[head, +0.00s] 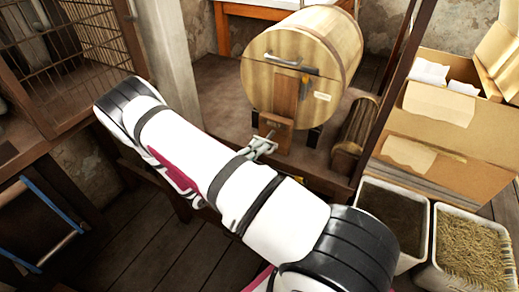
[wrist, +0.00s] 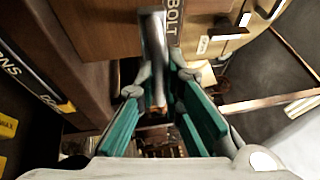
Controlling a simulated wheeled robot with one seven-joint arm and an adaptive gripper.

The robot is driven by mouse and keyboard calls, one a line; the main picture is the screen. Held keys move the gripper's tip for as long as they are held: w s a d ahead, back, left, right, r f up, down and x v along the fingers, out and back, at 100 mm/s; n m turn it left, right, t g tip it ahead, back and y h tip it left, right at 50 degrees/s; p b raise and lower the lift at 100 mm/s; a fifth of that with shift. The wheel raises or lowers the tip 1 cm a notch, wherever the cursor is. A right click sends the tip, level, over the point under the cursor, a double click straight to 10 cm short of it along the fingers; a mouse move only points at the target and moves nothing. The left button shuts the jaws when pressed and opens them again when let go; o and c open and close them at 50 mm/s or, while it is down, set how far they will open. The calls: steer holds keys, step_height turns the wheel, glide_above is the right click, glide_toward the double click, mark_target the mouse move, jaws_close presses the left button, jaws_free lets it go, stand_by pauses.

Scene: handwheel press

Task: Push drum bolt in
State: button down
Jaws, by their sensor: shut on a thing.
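The drum bolt (wrist: 153,50) is a grey metal bar in the wrist view. It runs from a brown wooden block marked "BOLT" (wrist: 110,30) back between my fingers. My gripper (wrist: 158,84), with teal finger pads, is shut on the bolt, one finger on each side. The round wooden drum (head: 290,70) stands on a bench in the head view, with a metal handle (head: 283,60) and an upright brown board on its front. My arm hides what lies below.
A dark post (head: 398,90) rises right of the drum. Cardboard boxes (head: 440,140) and two bins, one of dark material (head: 392,215) and one of yellowish pieces (head: 472,250), stand at the right. A wire-fronted cabinet (head: 70,50) stands at the left.

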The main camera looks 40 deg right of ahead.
mark_target(266, 141)
steer(key=shift+w+d, duration=0.25)
steer(key=shift+d, duration=0.4)
steer(key=shift+w+d, duration=0.25)
steer(key=shift+d, duration=0.4)
steer(key=shift+w+d, duration=0.25)
steer(key=shift+d, duration=0.4)
steer(key=c, duration=1.7)
jaws_free()
steer(key=shift+d, duration=0.1)
steer(key=a, duration=0.4)
steer(key=a+f, duration=0.1)
steer(key=a, duration=0.3)
steer(key=a+f, duration=0.1)
steer(key=a, duration=0.3)
steer(key=shift+w, duration=0.25)
steer(key=shift+r, duration=0.1)
